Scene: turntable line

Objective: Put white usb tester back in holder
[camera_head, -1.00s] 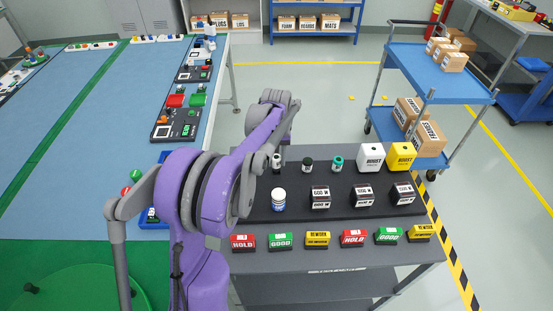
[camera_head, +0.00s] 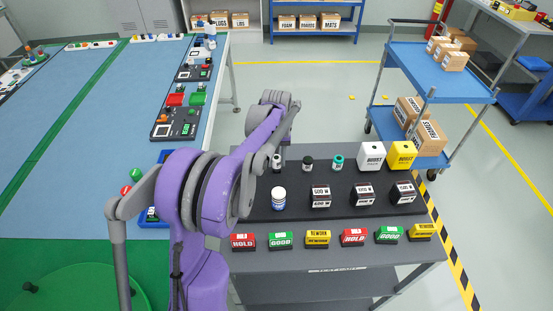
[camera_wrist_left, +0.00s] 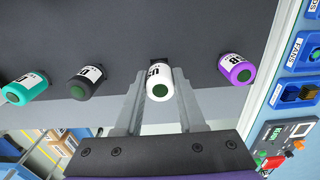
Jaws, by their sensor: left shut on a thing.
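The white usb tester (camera_wrist_left: 159,84) is between the two fingers of my left gripper (camera_wrist_left: 158,76) in the left wrist view, which is shut on it. It lines up with a black tester (camera_wrist_left: 84,84), a teal tester (camera_wrist_left: 25,89) and a purple tester (camera_wrist_left: 237,70) along a dark surface. In the head view the white tester (camera_head: 277,161) shows at the left end of the back row on the black holder (camera_head: 300,176), beside my left arm. My arm hides most of that gripper there. I cannot tell how deep the tester sits. My right gripper is not in view.
White and yellow burst boxes (camera_head: 370,156) (camera_head: 401,156) stand right of the testers. A white-blue bottle (camera_head: 278,198) and black 600 W blocks (camera_head: 320,196) stand in front. Coloured signs (camera_head: 318,238) line the cart's front edge. A blue trolley (camera_head: 430,75) stands behind right.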

